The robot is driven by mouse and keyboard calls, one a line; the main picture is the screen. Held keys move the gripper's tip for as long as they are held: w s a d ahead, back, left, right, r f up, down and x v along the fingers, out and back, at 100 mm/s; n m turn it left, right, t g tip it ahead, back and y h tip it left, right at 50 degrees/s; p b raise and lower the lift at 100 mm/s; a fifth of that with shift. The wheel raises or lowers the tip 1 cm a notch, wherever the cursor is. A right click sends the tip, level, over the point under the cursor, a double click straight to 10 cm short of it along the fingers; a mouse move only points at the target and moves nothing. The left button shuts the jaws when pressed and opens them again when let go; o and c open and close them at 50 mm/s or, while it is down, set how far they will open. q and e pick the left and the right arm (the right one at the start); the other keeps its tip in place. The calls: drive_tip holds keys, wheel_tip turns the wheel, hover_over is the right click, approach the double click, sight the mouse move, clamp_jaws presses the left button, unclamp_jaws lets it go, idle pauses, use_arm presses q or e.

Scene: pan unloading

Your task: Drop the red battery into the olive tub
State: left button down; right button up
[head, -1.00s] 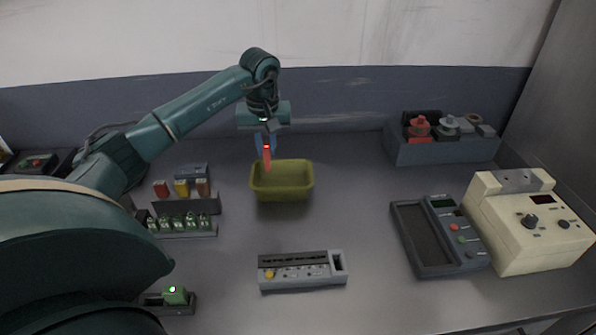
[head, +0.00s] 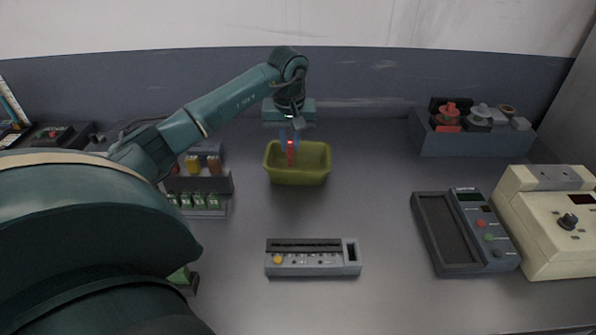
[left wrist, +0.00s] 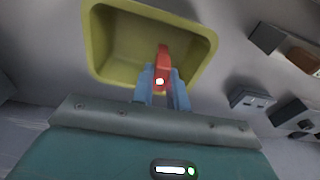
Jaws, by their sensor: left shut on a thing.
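The olive tub (head: 298,177) stands on the bench near the middle of the head view. My left gripper (head: 290,138) is over the tub, pointing down, with its blue fingers shut on the red battery (head: 291,152). In the left wrist view the red battery (left wrist: 163,62) sticks out beyond the fingertips (left wrist: 161,84), in front of the open tub (left wrist: 105,40). The battery overlaps the tub's inside in both views; I cannot tell how far its lower end is from the floor of the tub. My right gripper is out of view.
A rack (head: 200,183) with coloured and green items stands left of the tub, partly behind my arm. A grey device (head: 313,265) lies in front. A dark tray with a keypad (head: 483,235) and a cream box (head: 545,240) stand right. A grey bin (head: 465,143) is at back right.

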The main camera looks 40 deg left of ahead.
use_arm(q)
drive_tip(key=c, duration=1.3)
unclamp_jaws()
wheel_tip(320, 180, up, 13)
drive_tip(key=s+d, duration=0.1)
drive_tip(key=shift+s, duration=0.15)
